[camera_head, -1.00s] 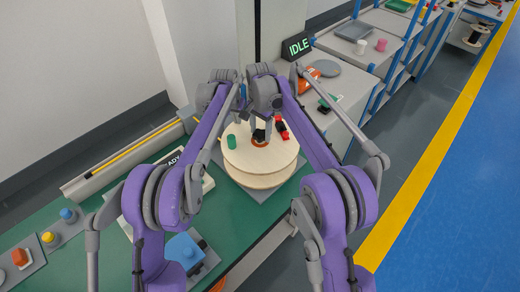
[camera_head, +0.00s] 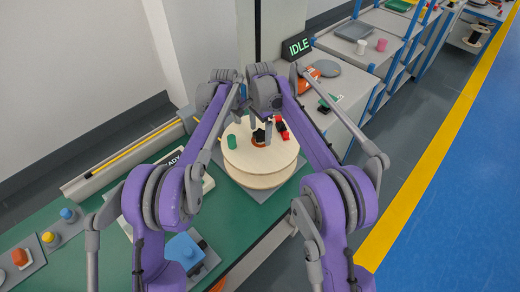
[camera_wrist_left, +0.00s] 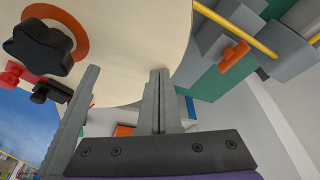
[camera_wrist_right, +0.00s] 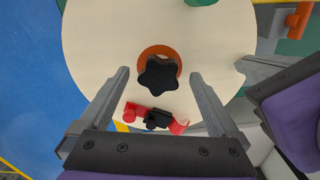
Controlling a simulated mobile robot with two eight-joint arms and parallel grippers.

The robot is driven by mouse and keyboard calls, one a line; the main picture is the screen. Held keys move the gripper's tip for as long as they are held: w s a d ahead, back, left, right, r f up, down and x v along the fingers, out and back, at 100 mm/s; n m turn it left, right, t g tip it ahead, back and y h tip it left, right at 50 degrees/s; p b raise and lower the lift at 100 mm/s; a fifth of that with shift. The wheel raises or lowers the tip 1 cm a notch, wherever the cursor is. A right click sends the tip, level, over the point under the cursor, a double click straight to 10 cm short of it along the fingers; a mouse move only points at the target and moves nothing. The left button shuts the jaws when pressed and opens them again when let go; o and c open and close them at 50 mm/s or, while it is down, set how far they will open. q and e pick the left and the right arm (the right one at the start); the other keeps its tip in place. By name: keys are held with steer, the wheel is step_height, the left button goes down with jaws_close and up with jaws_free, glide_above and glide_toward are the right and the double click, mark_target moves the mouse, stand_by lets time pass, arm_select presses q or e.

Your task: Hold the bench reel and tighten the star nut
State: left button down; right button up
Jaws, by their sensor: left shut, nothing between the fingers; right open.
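The bench reel (camera_head: 262,178), a pale wooden disc drum, lies flat on the green bench. The black star nut (camera_wrist_right: 158,75) sits at its centre on an orange-brown ring (camera_wrist_right: 150,51); the nut also shows in the left wrist view (camera_wrist_left: 40,48). My right gripper (camera_wrist_right: 158,73) is open, its fingertips apart on either side of the nut in the picture; I cannot tell whether they touch it. My left gripper (camera_wrist_left: 160,72) is shut and empty, with its fingertips near the reel's edge. It also shows at the right of the right wrist view (camera_wrist_right: 241,66).
A red and black part (camera_wrist_right: 152,117) and a green cylinder (camera_wrist_right: 202,2) are on the reel. A blue block (camera_head: 183,248) and button boxes (camera_head: 60,222) stand on the bench. An "IDLE" sign (camera_head: 298,45) stands behind. The blue floor on the right is clear.

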arm_select(q)
steer(key=shift+s+d+f, duration=0.15)
steer(key=shift+d+f, duration=0.05)
steer(key=shift+f, duration=0.1)
arm_select(e)
steer(key=n, duration=0.6)
steer(key=shift+f+n, duration=0.1)
steer(key=shift+n, duration=0.3)
steer(key=n, duration=0.7)
steer(key=c, duration=1.2)
steer(key=m, duration=0.6)
steer(key=o, duration=1.2)
